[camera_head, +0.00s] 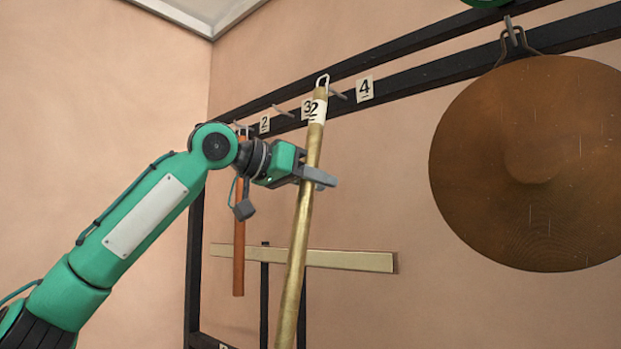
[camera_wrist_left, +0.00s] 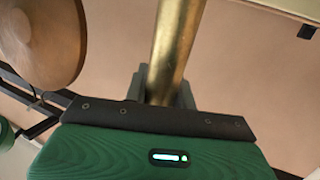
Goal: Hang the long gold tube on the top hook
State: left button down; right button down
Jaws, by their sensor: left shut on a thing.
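The long gold tube (camera_head: 299,240) is held by my left gripper (camera_head: 318,177), which is shut on it below its top end. The tube leans slightly, its top to the right, and its lower end runs out of the head view. In the left wrist view the tube (camera_wrist_left: 175,45) passes between the fingers. My right gripper is not in view.
The black rail (camera_head: 400,83) carries pegs and number cards, including a card 4 (camera_head: 364,88). A copper-coloured tube (camera_head: 239,220) hangs behind my left wrist. A large bronze gong (camera_head: 530,165) hangs at right. A pale wooden bar (camera_head: 350,261) crosses behind the gold tube.

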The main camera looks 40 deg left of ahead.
pick_arm(q)
jog(key=shift+w+d+f+p, duration=0.1)
jog(key=shift+w+f, duration=0.1)
jog(key=shift+w, duration=0.5)
jog(key=shift+w+f+p, duration=0.1)
jog(key=shift+w+f, duration=0.1)
jog(key=shift+w, duration=0.55)
jog(key=shift+w+d+f+p, duration=0.1)
jog(key=shift+w+f, duration=0.1)
jog(key=shift+w, duration=0.5)
